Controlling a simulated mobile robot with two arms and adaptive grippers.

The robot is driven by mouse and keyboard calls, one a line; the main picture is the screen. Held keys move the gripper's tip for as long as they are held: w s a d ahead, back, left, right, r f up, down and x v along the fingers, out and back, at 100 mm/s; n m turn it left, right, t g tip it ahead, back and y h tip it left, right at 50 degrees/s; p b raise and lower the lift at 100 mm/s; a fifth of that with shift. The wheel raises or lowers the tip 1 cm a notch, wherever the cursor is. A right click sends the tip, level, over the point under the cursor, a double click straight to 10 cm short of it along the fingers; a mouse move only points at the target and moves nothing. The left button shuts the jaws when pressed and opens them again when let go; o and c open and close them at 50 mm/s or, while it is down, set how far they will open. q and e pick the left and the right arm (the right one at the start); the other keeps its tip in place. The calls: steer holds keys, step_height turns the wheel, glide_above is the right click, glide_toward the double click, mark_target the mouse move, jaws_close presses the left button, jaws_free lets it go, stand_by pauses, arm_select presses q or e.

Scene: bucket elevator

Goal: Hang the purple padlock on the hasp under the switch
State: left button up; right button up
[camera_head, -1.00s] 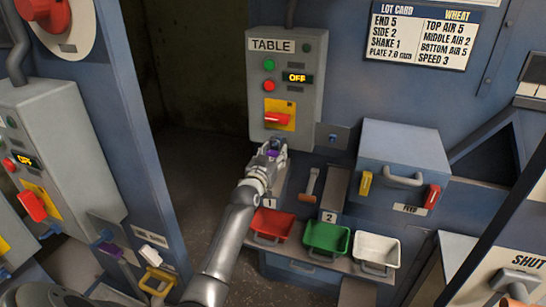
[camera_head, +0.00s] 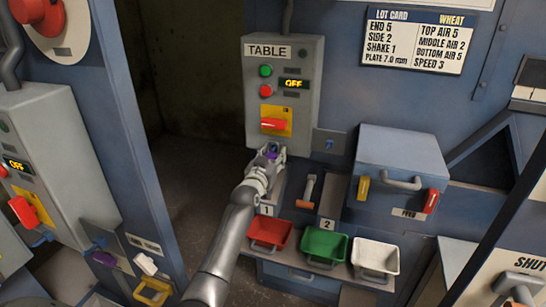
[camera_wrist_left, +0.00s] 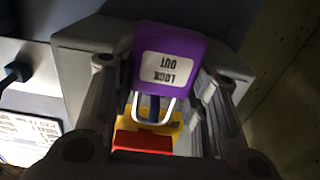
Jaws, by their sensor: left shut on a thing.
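The purple padlock (camera_wrist_left: 185,45) fills the top middle of the left wrist view, its "LOCK OUT" label upside down. Its pale shackle points down in the picture, with a dark blue strip showing inside its outline; I cannot tell if the strip passes through it. My left gripper (camera_head: 270,152) is shut on the padlock, just below the TABLE box (camera_head: 308,90) in the head view. The box's red switch handle (camera_head: 273,124) sits on a yellow plate (camera_head: 285,112). The hasp under the switch cannot be made out clearly. My right gripper is not in view.
Red (camera_head: 270,248), green (camera_head: 312,256) and white (camera_head: 375,270) bins stand below my left gripper. A grey plate with a blue hook (camera_head: 328,144) is right of the gripper. A grey FEED box (camera_head: 405,150) stands farther right. A post and another switch box (camera_head: 55,140) are left.

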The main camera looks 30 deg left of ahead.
arm_select(q)
steer(key=shift+f+b, duration=0.55)
steer(key=shift+f, duration=0.25)
stand_by(0.4)
steer(key=o, duration=1.2)
steer(key=shift+c, duration=0.2)
steer(key=shift+s+p, duration=0.25)
steer(key=shift+p, duration=0.15)
steer(key=p+v, duration=0.6)
steer(key=v, duration=0.3)
steer(key=shift+s+f, duration=0.3)
